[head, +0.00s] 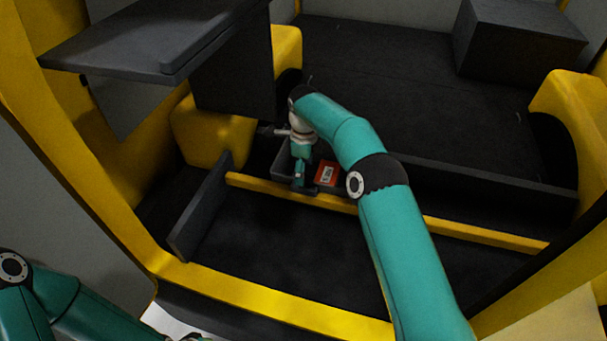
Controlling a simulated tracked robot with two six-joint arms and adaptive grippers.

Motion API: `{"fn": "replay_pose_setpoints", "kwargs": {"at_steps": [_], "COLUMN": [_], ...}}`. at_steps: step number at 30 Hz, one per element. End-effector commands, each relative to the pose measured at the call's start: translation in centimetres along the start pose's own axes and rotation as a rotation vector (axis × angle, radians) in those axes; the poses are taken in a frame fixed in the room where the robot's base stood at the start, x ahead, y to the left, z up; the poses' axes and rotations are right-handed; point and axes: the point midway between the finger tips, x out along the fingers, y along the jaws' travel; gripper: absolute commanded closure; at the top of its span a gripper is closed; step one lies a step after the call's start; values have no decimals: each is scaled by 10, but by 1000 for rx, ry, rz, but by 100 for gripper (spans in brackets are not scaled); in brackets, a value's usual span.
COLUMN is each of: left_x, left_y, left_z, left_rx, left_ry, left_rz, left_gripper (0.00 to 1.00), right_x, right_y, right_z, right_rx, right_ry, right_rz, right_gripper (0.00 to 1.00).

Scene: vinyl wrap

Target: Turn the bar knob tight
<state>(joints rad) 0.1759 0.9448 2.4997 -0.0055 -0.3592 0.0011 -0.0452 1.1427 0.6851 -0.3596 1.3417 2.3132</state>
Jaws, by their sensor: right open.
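My right arm reaches from the bottom right into the yellow-framed space. My right gripper (301,186) points down at a dark holder just behind the yellow crossbar (450,230). It is open, small in view, and partly merged with the dark parts around it. I cannot make out the bar knob; it may be hidden by the gripper or too dark to tell.
A red item with a white label (327,174) sits right beside the right gripper. A dark shelf panel (150,40) overhangs at upper left. A dark upright board (200,208) stands left of the crossbar. A dark box (515,45) stands at the back right.

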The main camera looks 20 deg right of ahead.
Motion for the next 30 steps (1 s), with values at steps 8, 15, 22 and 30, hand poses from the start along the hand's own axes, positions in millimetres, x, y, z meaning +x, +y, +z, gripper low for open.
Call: {"fn": "replay_pose_setpoints", "kwargs": {"at_steps": [8, 15, 22, 30], "left_x": [0, 0, 1, -7], "left_y": [0, 0, 0, 3], "left_z": [0, 0, 0, 0], "left_rx": [0, 0, 0, 0], "left_ry": [0, 0, 0, 0], "left_rz": [0, 0, 0, 0], "left_gripper": [100, 100, 100, 100], "right_x": [-39, -46, -46, -54], "right_y": [-2, -1, -1, -11], "right_z": [1, 1, 1, -14], "right_rx": [1, 0, 1, 30], "right_ry": [-1, 0, 0, -1], "right_rz": [-3, -1, -1, -1], "right_gripper": [25, 25, 25, 25]}}
